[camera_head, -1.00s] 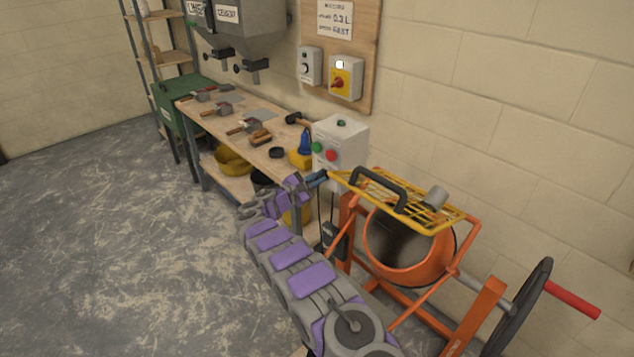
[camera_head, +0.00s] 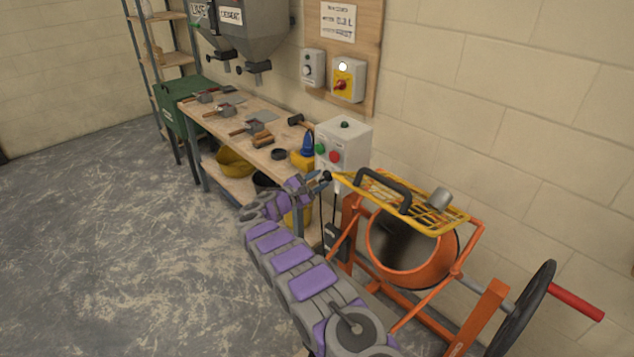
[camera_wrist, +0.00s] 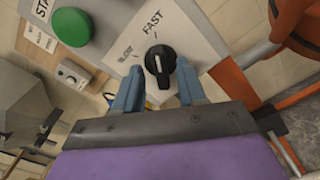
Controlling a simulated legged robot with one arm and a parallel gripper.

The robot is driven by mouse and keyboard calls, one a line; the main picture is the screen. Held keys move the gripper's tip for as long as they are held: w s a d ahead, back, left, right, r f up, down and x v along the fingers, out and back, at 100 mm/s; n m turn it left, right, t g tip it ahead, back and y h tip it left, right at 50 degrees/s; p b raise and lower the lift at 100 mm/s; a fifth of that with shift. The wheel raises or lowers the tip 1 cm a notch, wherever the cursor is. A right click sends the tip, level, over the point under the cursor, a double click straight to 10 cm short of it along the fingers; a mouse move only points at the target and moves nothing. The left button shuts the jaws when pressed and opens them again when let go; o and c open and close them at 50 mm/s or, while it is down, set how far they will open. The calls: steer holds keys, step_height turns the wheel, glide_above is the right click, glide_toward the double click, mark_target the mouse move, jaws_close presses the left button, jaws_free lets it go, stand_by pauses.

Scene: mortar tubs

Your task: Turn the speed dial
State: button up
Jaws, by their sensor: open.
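The speed dial (camera_wrist: 159,66) is a black knob with a white pointer line on a pale panel, marked SLOW and FAST, in the wrist view. My gripper (camera_wrist: 157,82) is open. Its two blue fingers stand on either side of the dial's lower part, with gaps visible; I cannot tell whether they touch it. The dial sits on the grey-white control box (camera_head: 353,137). In the head view my gripper (camera_head: 325,180) is by the lower part of that box, and the dial is hidden there.
A green button (camera_wrist: 70,26) is on the same panel. The orange mixer (camera_head: 412,270) with a yellow grate (camera_head: 445,217) stands close right of my arm. The workbench (camera_head: 228,128) holding several tools is to the left. Open floor (camera_head: 110,230) lies at left.

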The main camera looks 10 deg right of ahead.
steer(key=shift+s+d, duration=0.1)
steer(key=shift+d, duration=0.05)
steer(key=shift+s+a, duration=0.15)
steer(key=shift+a, duration=0.1)
steer(key=p+v, duration=0.3)
steer(key=v, duration=1.4)
steer(key=shift+f, duration=0.1)
